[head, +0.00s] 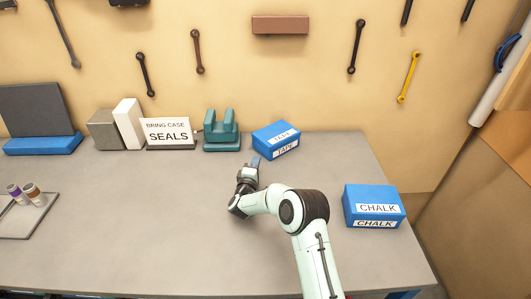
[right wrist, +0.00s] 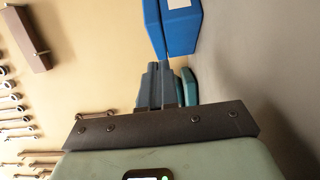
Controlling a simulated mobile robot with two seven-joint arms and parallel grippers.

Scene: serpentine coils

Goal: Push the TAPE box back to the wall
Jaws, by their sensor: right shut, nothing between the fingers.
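The blue TAPE box (head: 276,139) stands near the back of the bench, close to the wall and turned at an angle to it. Its labels face the front right. I cannot tell how wide the gap behind it is. My right gripper (head: 255,162) is shut and empty, just in front of the box's left part. In the right wrist view the shut fingers (right wrist: 158,68) point at the blue box (right wrist: 181,28), at or very near its lower edge. I cannot tell whether they touch. My left gripper is not in view.
A teal holder (head: 222,134) stands just left of the TAPE box, with the SEALS sign (head: 167,131) beyond it. A blue CHALK box (head: 373,205) sits at the right. A tray (head: 38,222) is at the left. The bench between the TAPE and CHALK boxes is clear.

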